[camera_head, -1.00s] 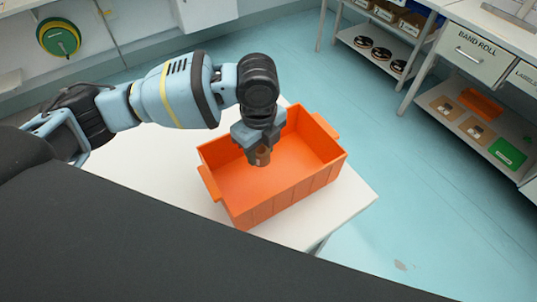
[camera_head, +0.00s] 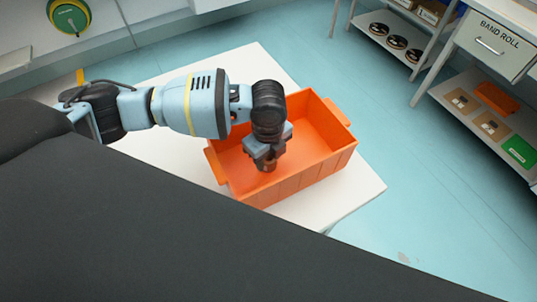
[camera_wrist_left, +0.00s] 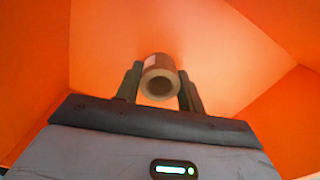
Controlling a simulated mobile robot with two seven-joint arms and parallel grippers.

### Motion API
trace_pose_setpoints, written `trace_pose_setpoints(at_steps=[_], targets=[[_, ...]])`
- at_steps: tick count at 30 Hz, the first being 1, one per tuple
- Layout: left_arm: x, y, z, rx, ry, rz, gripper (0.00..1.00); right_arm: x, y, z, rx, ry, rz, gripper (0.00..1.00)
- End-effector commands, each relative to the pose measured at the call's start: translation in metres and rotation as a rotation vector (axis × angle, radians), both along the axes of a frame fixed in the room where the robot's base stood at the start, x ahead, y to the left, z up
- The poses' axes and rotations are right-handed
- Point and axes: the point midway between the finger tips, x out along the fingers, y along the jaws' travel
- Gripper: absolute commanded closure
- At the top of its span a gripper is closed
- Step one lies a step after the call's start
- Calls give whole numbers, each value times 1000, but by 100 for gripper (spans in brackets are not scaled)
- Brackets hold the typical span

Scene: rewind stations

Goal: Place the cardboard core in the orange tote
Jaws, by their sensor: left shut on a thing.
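The orange tote (camera_head: 318,115) stands on a white table, open at the top, with a handle at each end. My left gripper (camera_head: 266,163) points down inside the tote, near its left part. It is shut on the cardboard core (camera_head: 268,167), a short brown tube. In the left wrist view the core (camera_wrist_left: 159,80) sits between the two fingers (camera_wrist_left: 159,90), its round open end facing the camera, with orange tote walls all around. Whether the core touches the tote floor cannot be told. My right gripper is not in view.
The white table (camera_head: 353,191) has bare room around the tote. A shelf unit with a BAND ROLL drawer (camera_head: 490,42) stands at the right. A green and yellow reel (camera_head: 69,15) hangs at the upper left. Blue floor lies between.

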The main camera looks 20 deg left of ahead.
Motion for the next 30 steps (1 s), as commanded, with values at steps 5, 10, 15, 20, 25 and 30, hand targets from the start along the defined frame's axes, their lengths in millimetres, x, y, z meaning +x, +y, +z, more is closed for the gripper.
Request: trace_pose_setpoints(at_steps=[5,10,15,20,25,30], targets=[[1,0,1,-1,-2,0,83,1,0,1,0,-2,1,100],[1,0,-2,-1,-2,0,59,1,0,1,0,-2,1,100],[1,0,-2,-1,-2,0,40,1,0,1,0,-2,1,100],[1,0,-1,-1,-2,0,40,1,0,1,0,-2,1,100],[1,0,2,-1,-3,-1,40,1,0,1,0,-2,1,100],[2,0,24,-2,-6,0,40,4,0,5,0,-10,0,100]])
